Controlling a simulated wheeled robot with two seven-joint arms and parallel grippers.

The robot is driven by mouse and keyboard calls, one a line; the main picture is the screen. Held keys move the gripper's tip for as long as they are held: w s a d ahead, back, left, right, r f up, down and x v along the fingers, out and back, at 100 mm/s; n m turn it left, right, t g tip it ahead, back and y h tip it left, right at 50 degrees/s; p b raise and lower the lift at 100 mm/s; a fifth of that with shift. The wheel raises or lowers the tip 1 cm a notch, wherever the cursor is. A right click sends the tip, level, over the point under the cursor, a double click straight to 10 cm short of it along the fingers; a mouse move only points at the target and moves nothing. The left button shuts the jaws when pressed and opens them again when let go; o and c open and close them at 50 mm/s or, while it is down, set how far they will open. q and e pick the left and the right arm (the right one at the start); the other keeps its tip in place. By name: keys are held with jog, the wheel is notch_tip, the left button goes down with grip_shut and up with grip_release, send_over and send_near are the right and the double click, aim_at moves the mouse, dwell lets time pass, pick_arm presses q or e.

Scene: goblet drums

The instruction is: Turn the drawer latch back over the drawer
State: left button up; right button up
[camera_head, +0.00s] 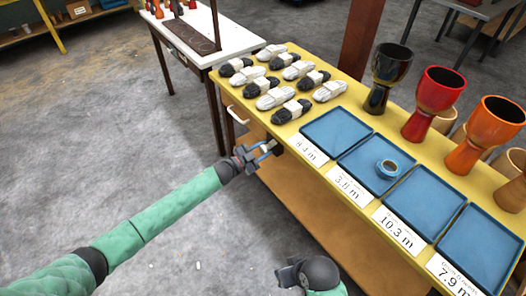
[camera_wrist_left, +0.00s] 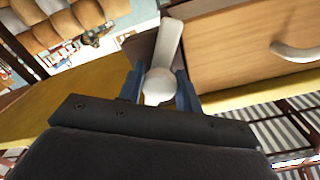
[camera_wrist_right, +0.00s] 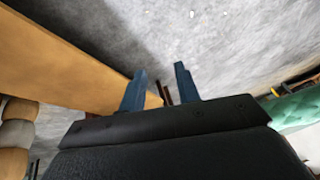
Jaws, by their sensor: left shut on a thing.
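The drawer (camera_wrist_left: 235,50) is a light wood front under the yellow bench top, with a white curved handle (camera_wrist_left: 296,52); the handle also shows in the head view (camera_head: 237,115). The latch (camera_wrist_left: 167,45) is a pale bar with a round knob (camera_wrist_left: 158,86) at its near end. In the left wrist view the bar lies beside the drawer's edge, over a dark block. My left gripper (camera_head: 268,150) is shut on the latch knob, its blue fingers (camera_wrist_left: 160,92) on either side. My right gripper (camera_wrist_right: 160,88) is open and empty, low over the floor beside the bench.
The yellow bench (camera_head: 245,105) carries bundles of rope (camera_head: 272,98), blue trays (camera_head: 336,132) with number cards, a blue ring (camera_head: 387,168) and goblet drums (camera_head: 435,102). A wooden lower shelf (camera_head: 330,225) runs beneath. A white table (camera_head: 210,35) stands behind.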

pick_arm(q)
jog(key=shift+f+m, duration=0.1)
jog(key=shift+m, duration=0.8)
jog(key=shift+m+b, duration=0.55)
jog(key=shift+m, duration=0.35)
jog(key=m+b, duration=0.2)
jog(key=m, duration=0.4)
jog(key=shift+m, duration=0.3)
jog(key=shift+m+b, duration=0.45)
jog(key=shift+m, duration=0.45)
pick_arm(e)
notch_tip(320, 180, down, 15)
jog(key=w+a+t, duration=0.1)
jog(key=a, duration=0.1)
jog(key=shift+w+a+r+t+y, duration=0.15)
jog(key=shift+w+a+t+y, duration=0.15)
jog(key=shift+w+a+t, duration=0.1)
pick_arm(q)
jog(key=o, duration=0.9)
jog(key=shift+a, duration=0.1)
